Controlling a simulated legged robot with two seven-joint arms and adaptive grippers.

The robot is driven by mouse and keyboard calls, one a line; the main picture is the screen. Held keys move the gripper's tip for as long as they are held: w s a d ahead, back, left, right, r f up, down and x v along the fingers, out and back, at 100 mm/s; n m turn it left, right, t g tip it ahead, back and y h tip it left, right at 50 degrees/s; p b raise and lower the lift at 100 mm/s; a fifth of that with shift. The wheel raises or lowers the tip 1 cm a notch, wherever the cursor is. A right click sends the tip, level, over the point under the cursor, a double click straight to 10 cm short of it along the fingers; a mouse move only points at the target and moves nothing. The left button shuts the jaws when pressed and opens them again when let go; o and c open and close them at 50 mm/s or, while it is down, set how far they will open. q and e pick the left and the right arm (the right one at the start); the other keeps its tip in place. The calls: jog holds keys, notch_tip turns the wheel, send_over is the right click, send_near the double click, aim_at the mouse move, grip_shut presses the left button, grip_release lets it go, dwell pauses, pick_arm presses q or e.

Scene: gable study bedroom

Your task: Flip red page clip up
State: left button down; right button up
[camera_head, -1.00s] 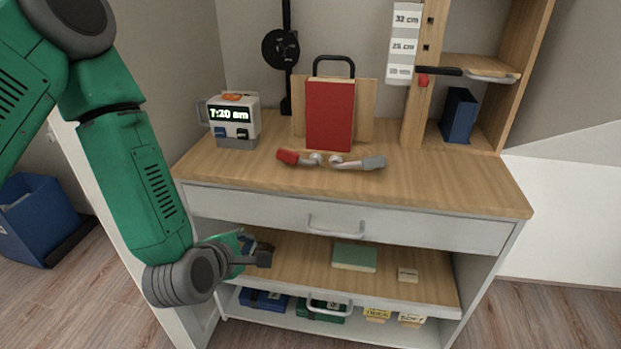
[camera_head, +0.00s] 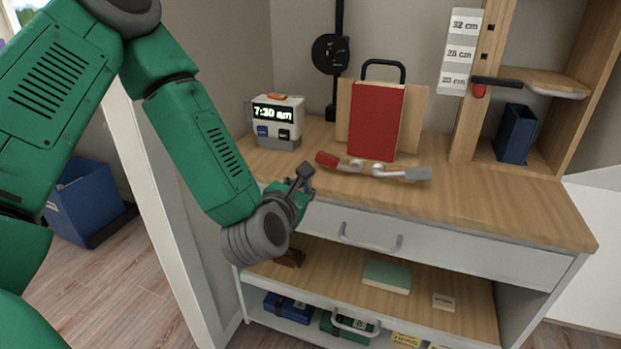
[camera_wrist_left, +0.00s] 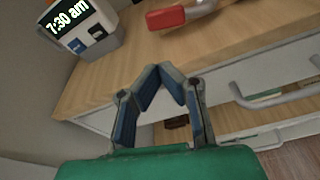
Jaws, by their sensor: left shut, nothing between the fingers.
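The red page clip (camera_head: 328,159) lies low at the left front of the red book (camera_head: 376,122), its red end pointing left. A matching clip with a grey end (camera_head: 417,174) points right. The red clip's end also shows in the left wrist view (camera_wrist_left: 168,17), at the top. My left gripper (camera_head: 304,171) is shut and empty, near the desk's front edge, to the left of and below the red clip in the picture and apart from it. In the left wrist view its fingertips (camera_wrist_left: 161,70) meet. My right gripper is not in view.
A clock box (camera_head: 277,121) stands on the desktop (camera_head: 490,202) at the left. A drawer handle (camera_head: 371,240) juts out below the desktop. A black lever with a red knob (camera_head: 480,90) is on the right shelf post. The right part of the desktop is clear.

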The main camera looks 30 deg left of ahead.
aim_at(317, 178)
pick_arm(q)
jog(key=x, duration=0.2)
jog(key=b+x, duration=0.1)
jog(key=x, duration=0.5)
jog(key=shift+w+d+b, duration=0.15)
jog(key=shift+d+b, duration=0.1)
jog(key=shift+b, duration=0.15)
jog(key=shift+w+a+f, duration=0.15)
jog(key=shift+w+a, duration=0.15)
jog(key=shift+w, duration=0.15)
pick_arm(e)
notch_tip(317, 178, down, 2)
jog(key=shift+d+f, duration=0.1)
pick_arm(q)
jog(key=shift+d, duration=0.1)
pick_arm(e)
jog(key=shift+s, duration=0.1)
